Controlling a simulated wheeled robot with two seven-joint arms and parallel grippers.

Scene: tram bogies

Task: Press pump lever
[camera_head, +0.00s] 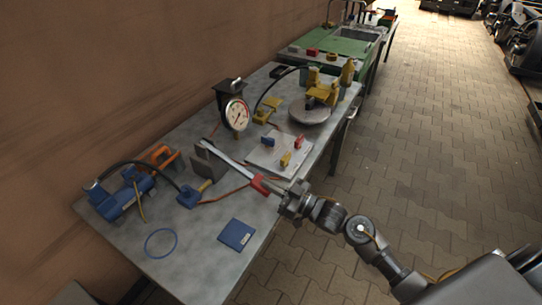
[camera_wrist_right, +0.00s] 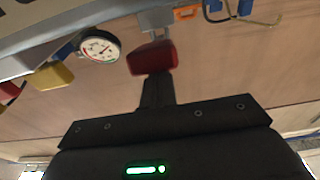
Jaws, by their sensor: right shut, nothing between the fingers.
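The pump lever (camera_head: 228,158) is a long pale grey bar that reaches from a grey upright plate on the bench toward the front edge. Its red grip (camera_head: 260,184) is at the near end and also shows in the right wrist view (camera_wrist_right: 152,57). My right gripper (camera_head: 280,194) is shut and empty, right at the red grip. In the wrist view its dark fingers (camera_wrist_right: 156,92) point at the grip and overlap it; I cannot tell whether they touch. A round white pressure gauge (camera_head: 237,115) stands behind the lever and shows in the wrist view (camera_wrist_right: 100,46). My left gripper is not in view.
The grey metal bench (camera_head: 205,240) carries a blue pump unit (camera_head: 125,198) with a black hose, a blue box (camera_head: 237,234), a blue ring (camera_head: 161,243), a plate (camera_head: 268,160) with small coloured blocks, and a yellow fixture (camera_head: 322,92). The paved floor at right is open.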

